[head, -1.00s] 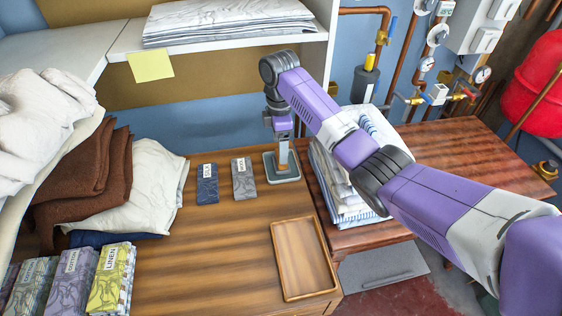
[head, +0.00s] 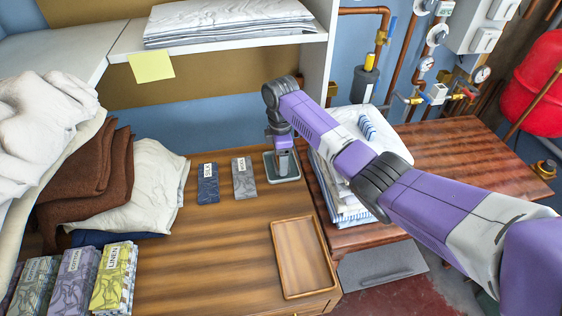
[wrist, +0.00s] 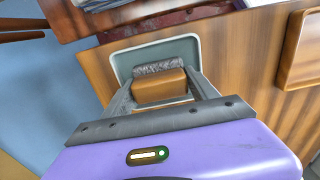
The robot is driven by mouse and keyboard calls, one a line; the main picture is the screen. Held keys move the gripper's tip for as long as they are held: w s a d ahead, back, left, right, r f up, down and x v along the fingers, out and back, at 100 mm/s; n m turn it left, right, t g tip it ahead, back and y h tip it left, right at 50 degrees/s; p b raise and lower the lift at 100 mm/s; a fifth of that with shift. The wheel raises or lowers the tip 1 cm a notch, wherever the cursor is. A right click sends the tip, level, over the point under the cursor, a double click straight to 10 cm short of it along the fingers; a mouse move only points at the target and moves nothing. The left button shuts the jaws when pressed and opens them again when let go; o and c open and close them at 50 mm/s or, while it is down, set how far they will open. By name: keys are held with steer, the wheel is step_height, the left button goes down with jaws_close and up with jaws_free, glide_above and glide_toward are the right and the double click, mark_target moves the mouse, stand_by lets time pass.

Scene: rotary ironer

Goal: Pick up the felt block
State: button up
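The felt block (wrist: 158,84) has a tan top and a grey felt strip (wrist: 157,67) along one side in the wrist view. It sits in a shallow tray with a pale rim and grey-green floor (wrist: 185,47). My gripper (wrist: 159,80) is over the tray, its two grey fingers on either side of the block. The fingers look apart, with no clear grip on the block. In the head view the tray (head: 270,173) stands at the back right of the wooden worktop, and my gripper (head: 284,163) hides the block.
A grey bundle (head: 244,178) and a blue bundle (head: 208,184) lie left of the tray. A folded linen stack (head: 340,205) stands close on its right. An empty wooden tray (head: 303,258) lies in front. The worktop's middle is clear.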

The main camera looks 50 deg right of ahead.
steer(key=shift+c, duration=1)
steer(key=shift+r, duration=0.1)
step_height(320, 180, up, 20)
steer(key=p, duration=0.3)
steer(key=shift+p, duration=0.3)
steer(key=o, duration=0.6)
steer(key=c, duration=0.4)
steer(key=shift+c, duration=0.2)
steer(key=shift+a+p, duration=0.1)
steer(key=shift+p, duration=0.2)
